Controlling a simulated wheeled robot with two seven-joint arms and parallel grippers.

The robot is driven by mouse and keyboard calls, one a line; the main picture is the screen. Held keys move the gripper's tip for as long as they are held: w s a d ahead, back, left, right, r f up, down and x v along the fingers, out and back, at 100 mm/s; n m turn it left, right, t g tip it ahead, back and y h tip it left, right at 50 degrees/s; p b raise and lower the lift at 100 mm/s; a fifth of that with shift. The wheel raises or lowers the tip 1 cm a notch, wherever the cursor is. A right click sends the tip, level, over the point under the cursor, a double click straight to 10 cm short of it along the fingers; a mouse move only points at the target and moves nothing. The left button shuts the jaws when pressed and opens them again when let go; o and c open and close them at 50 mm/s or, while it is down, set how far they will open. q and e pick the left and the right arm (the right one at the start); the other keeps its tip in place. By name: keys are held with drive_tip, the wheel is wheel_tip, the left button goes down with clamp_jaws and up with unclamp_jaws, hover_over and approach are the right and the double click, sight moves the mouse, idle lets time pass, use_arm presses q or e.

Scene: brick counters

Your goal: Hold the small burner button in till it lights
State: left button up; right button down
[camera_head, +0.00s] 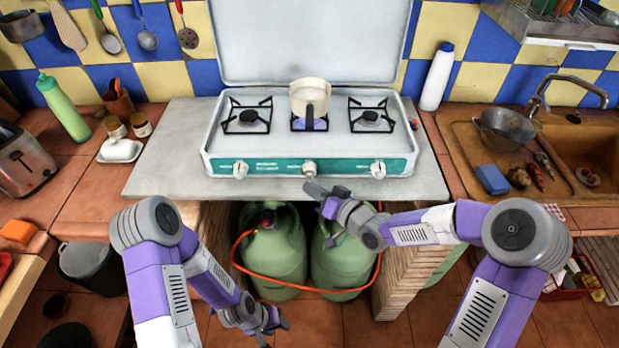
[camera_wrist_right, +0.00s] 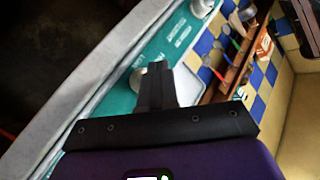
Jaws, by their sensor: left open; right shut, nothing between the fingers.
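The white stove (camera_head: 310,150) stands on the grey counter slab with its lid up. Its green front panel (camera_head: 275,168) carries a left knob (camera_head: 240,169), a middle knob (camera_head: 309,168) and a right knob (camera_head: 378,169). My right gripper (camera_head: 312,187) is shut and empty just below the middle knob. In the right wrist view its shut fingers (camera_wrist_right: 155,85) partly cover a white knob (camera_wrist_right: 137,80); I cannot tell whether they touch it. A cream pot (camera_head: 310,97) sits on the middle burner, with a bluish patch (camera_head: 310,124) beneath. My left gripper (camera_head: 273,331) is open and empty, low near the floor.
Two green gas bottles (camera_head: 272,245) with an orange hose stand under the slab. A white bottle (camera_head: 437,77) is right of the stove, and a sink (camera_head: 585,145) farther right. A butter dish (camera_head: 120,151), jars and a toaster (camera_head: 24,162) are on the left counter.

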drive_tip(key=shift+s, duration=0.15)
drive_tip(key=s+b, duration=0.1)
drive_tip(key=s, duration=0.4)
idle(0.4)
idle(0.4)
drive_tip(key=s+d+f+m+g+h+p, duration=0.1)
drive_tip(key=s+d+f+g+h, duration=0.15)
drive_tip(key=f, duration=0.55)
drive_tip(key=s+d+f+m+g+h+p, duration=0.1)
drive_tip(key=s+d+f+m+g+h, duration=0.15)
drive_tip(key=f, duration=0.65)
drive_tip(key=s+d+f+g+h, duration=0.1)
drive_tip(key=s+d+f+g, duration=0.1)
drive_tip(key=s+f, duration=0.3)
drive_tip(key=s+d+f+g+h+p, duration=0.1)
drive_tip(key=s+f+g, duration=0.3)
drive_tip(key=s, duration=0.7)
wheel_tip(320, 180, down, 2)
drive_tip(key=shift+d+f+m, duration=0.1)
drive_tip(key=shift+d+m, duration=0.25)
